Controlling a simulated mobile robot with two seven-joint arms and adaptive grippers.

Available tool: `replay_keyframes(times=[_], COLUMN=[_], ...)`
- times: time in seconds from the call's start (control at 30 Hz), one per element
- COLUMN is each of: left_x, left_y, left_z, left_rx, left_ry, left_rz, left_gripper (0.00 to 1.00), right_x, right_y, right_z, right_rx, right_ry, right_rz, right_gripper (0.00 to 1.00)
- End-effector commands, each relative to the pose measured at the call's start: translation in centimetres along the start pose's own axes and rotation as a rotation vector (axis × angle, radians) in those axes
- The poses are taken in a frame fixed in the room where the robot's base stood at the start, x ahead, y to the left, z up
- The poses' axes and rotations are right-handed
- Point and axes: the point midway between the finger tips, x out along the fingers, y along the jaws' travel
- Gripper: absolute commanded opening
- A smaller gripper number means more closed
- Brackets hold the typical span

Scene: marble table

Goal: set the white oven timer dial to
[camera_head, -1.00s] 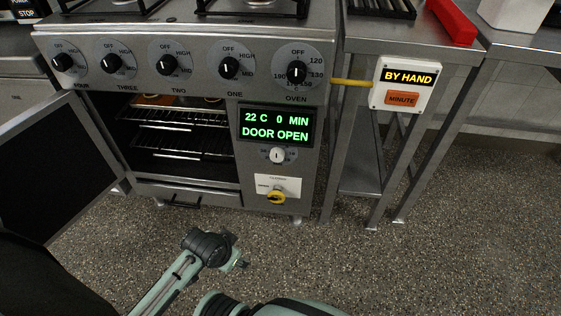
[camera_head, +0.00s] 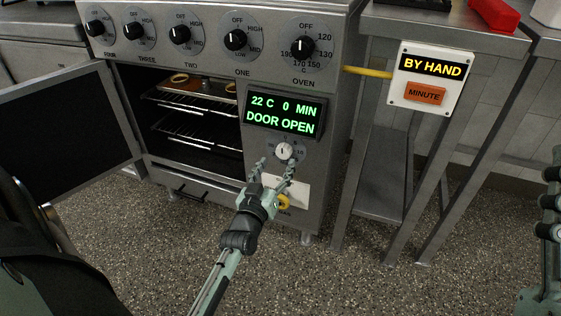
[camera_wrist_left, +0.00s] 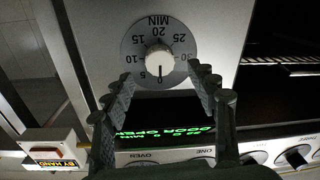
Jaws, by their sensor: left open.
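The white timer dial (camera_head: 284,151) is on the oven front under the green display (camera_head: 284,114), which reads 22 C, 0 MIN, DOOR OPEN. In the left wrist view the dial (camera_wrist_left: 159,58) appears upside down on a grey minute scale, its mark at 0. My left gripper (camera_head: 276,167) is open and empty, just in front of and slightly below the dial. In the left wrist view its fingertips (camera_wrist_left: 161,74) are spread to either side of the knob; I cannot tell that they touch it.
The oven door (camera_head: 70,120) hangs open at the left, with racks (camera_head: 195,137) inside. A yellow knob (camera_head: 284,203) is partly hidden below my gripper. Black burner knobs (camera_head: 180,35) line the top panel. A BY HAND box (camera_head: 431,78) with an orange MINUTE label sits right.

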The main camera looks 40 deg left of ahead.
Motion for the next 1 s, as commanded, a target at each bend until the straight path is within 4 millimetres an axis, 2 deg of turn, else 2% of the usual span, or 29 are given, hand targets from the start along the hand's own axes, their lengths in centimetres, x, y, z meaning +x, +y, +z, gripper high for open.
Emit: replay_keyframes(times=[0.1,0.23,0.6,1.0], left_x=[2.0,3.3,4.0,4.0], left_y=[0.0,0.0,0.0,0.1], left_z=[0.1,0.1,0.1,0.1], left_rx=[-0.001,0.0,0.001,0.001], left_ry=[0.002,-0.001,-0.003,-0.003], left_rz=[0.0,0.001,0.001,0.001], left_gripper=[0.58,0.58,0.58,0.09], right_x=[-0.2,-0.3,-0.3,-0.3], right_y=[0.1,0.2,0.2,0.2], right_z=[-0.5,-1.1,-1.5,-1.5], right_rx=[-0.003,-0.006,-0.007,-0.008], right_ry=[0.047,0.086,0.106,0.105], right_rz=[0.001,0.001,0.001,0.001], right_gripper=[0.46,0.46,0.46,0.46])
